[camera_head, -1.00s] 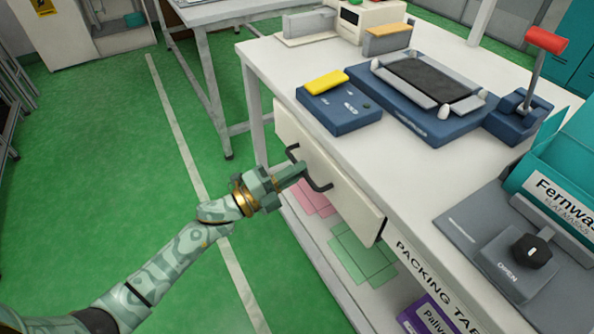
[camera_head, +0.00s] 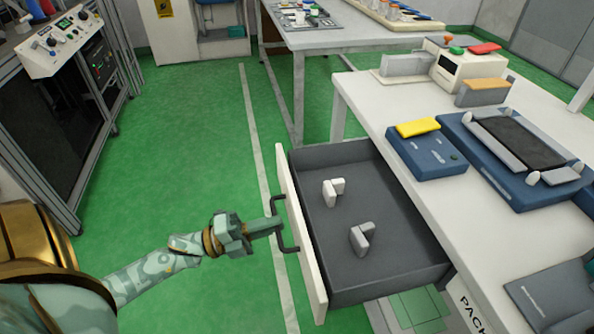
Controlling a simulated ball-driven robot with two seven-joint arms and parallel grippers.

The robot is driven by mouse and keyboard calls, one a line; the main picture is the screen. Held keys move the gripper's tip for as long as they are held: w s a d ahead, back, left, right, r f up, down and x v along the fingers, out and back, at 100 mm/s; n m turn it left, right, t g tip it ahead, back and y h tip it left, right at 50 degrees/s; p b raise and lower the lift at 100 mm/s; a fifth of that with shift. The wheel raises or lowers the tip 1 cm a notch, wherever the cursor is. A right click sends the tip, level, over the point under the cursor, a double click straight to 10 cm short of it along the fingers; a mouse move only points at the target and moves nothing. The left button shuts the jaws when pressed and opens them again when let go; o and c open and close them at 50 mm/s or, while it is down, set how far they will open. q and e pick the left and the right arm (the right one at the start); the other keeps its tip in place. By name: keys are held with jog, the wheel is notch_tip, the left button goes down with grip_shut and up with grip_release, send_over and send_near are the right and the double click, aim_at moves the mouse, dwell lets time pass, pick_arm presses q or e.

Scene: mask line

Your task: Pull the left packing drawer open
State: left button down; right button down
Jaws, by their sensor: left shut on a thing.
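The left packing drawer (camera_head: 385,262) stands pulled out from under the white packing table (camera_head: 408,108). Its dark grey inside shows, with two small light grey pieces (camera_head: 334,191) (camera_head: 361,238) on the floor of it. The drawer's cream front (camera_head: 291,215) carries a dark bar handle (camera_head: 281,238). My left gripper (camera_head: 272,226) is shut on that handle, in front of the drawer face. My right gripper is not in view.
A blue device with a yellow block (camera_head: 419,128) and a blue tray fixture (camera_head: 520,150) stand on the table top. A rack with a control panel (camera_head: 62,45) stands at the left. Green floor (camera_head: 190,150) is clear between them.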

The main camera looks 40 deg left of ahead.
pick_arm(q)
jog(key=shift+r+v, duration=0.15)
jog(key=shift+v, duration=0.7)
jog(key=shift+r+v, duration=0.2)
jog(key=shift+v, duration=0.65)
jog(key=c, duration=1.5)
grip_release()
jog(key=v, duration=1.6)
jog(key=shift+s+a+p, duration=0.15)
jog(key=shift+p, duration=0.15)
